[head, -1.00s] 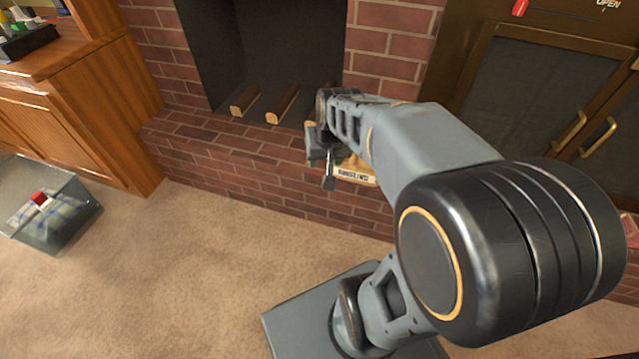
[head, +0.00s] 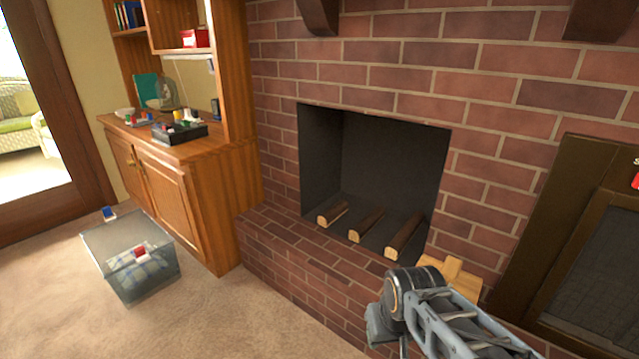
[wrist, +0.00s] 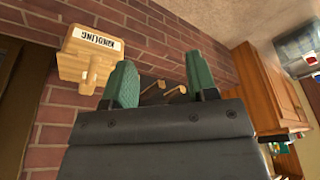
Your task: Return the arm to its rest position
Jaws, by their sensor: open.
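My gripper shows in the wrist view (wrist: 163,88) with its two green fingers apart and nothing between them. In the head view, my arm reaches in from the lower right, and the gripper end (head: 385,325) is partly visible in front of the brick hearth. A wooden box with a "KINDLING" label (wrist: 88,55) is beside the left finger in the wrist view, apart from it. It also shows behind my arm in the head view (head: 455,278).
A brick fireplace (head: 300,290) holds several logs (head: 363,225). A wooden cabinet (head: 195,205) with small items stands to its left. A clear bin (head: 150,285) with cloth and a red item sits on the carpet. Open carpet (head: 230,325) lies in front. A dark-framed door (head: 560,270) is at right.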

